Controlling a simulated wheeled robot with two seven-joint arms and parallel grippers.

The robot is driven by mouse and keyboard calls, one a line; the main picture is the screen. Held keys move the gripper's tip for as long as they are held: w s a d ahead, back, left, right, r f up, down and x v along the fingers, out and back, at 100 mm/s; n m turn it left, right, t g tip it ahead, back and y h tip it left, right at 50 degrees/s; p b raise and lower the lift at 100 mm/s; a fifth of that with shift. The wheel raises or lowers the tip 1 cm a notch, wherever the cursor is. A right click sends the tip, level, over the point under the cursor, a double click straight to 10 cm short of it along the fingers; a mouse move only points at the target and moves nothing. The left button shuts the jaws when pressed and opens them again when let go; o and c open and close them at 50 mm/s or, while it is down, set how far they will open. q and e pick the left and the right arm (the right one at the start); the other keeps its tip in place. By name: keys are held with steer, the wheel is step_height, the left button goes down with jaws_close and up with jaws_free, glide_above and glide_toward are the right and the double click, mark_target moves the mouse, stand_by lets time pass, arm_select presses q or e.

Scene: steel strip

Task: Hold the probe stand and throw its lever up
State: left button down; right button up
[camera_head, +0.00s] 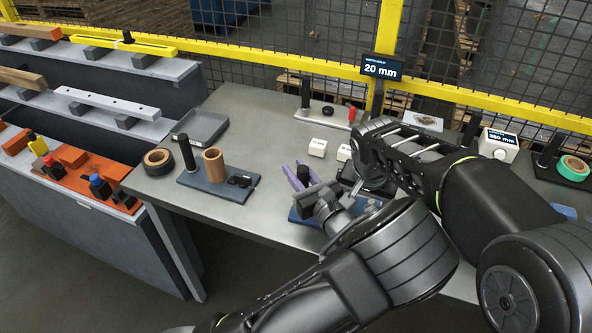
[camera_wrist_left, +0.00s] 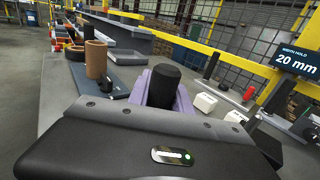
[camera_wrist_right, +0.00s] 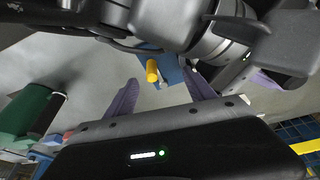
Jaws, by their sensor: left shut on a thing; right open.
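The probe stand has a blue base (camera_head: 297,216), partly hidden by my arms in the head view. A dark post (camera_wrist_left: 163,84) stands between the purple fingers of my left gripper (camera_head: 299,176) in the left wrist view, and the gripper is shut on it. The stand's lever shows a yellow end (camera_wrist_right: 152,70) in the right wrist view, in front of part of the blue base (camera_wrist_right: 173,72). My right gripper (camera_wrist_right: 162,86) is open, its purple fingers apart on either side of the yellow end. In the head view my arms hide the lever.
A blue plate with a brown cylinder (camera_head: 213,163) and a black post stands to the left, beside a tape roll (camera_head: 158,162) and a grey tray (camera_head: 200,126). White blocks (camera_head: 317,148) stand just behind my grippers. A sign (camera_head: 382,68) reads 20 mm.

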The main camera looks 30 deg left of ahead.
arm_select(q)
steer(key=shift+s+a+f, duration=0.1)
arm_select(e)
steer(key=shift+w+d+r, duration=0.1)
steer(key=shift+d+r, duration=0.05)
steer(key=shift+r, duration=1)
steer(key=shift+w+d+r, duration=0.1)
steer(key=shift+r, duration=1.05)
steer(key=v, duration=1.2)
arm_select(q)
steer(key=c, duration=1.1)
jaws_free()
steer(key=v, duration=1.2)
